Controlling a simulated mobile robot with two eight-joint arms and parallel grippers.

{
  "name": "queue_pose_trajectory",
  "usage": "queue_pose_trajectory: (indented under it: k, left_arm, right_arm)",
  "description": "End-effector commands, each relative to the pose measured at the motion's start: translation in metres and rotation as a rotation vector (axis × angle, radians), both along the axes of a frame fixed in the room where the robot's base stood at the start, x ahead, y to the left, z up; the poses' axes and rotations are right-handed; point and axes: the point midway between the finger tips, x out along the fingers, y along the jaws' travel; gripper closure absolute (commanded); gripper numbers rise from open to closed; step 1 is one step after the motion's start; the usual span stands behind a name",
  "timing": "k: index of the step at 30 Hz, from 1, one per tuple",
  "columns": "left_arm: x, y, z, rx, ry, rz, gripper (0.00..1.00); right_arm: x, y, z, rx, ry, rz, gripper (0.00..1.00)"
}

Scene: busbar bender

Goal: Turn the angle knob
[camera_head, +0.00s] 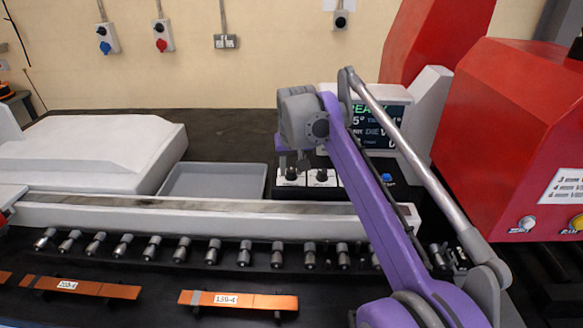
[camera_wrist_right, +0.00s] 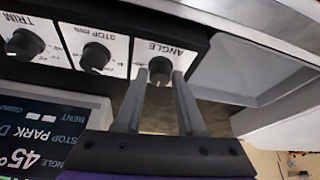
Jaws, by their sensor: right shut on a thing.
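The angle knob (camera_wrist_right: 160,70) is a small dark knob on a white plate marked ANGLE. It is upside down in the right wrist view. In the head view it is the leftmost knob (camera_head: 291,174) on the black control panel (camera_head: 312,191). My right gripper (camera_wrist_right: 160,76) has one grey finger on each side of the knob and is shut on it. In the head view the right gripper (camera_head: 291,160) comes down over the knob from above. The screen (camera_wrist_right: 45,135) reads 45° by the word ANGLE. My left gripper is not in view.
The stop knob (camera_wrist_right: 95,57) and the trim knob (camera_wrist_right: 24,44) sit beside the angle knob. A grey tray (camera_head: 213,182) lies left of the panel. Copper bars (camera_head: 238,300) lie in front. A red machine housing (camera_head: 510,130) stands at the right.

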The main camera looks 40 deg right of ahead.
Motion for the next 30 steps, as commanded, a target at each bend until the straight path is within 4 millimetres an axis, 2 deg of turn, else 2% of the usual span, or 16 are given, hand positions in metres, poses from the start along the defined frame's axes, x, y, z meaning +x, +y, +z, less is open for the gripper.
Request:
queue_pose_trajectory:
  k: [8, 21, 30]
  left_arm:
    - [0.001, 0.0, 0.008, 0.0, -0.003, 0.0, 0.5]
    - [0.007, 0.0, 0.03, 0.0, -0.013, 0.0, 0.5]
    - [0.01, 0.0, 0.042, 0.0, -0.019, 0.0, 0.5]
  right_arm:
    - [0.001, 0.001, 0.001, -0.001, -0.001, -0.106, 1.0]
    - [0.003, 0.002, 0.002, -0.001, 0.0, -0.447, 1.0]
    - [0.004, 0.002, 0.001, 0.0, -0.001, -0.619, 1.0]
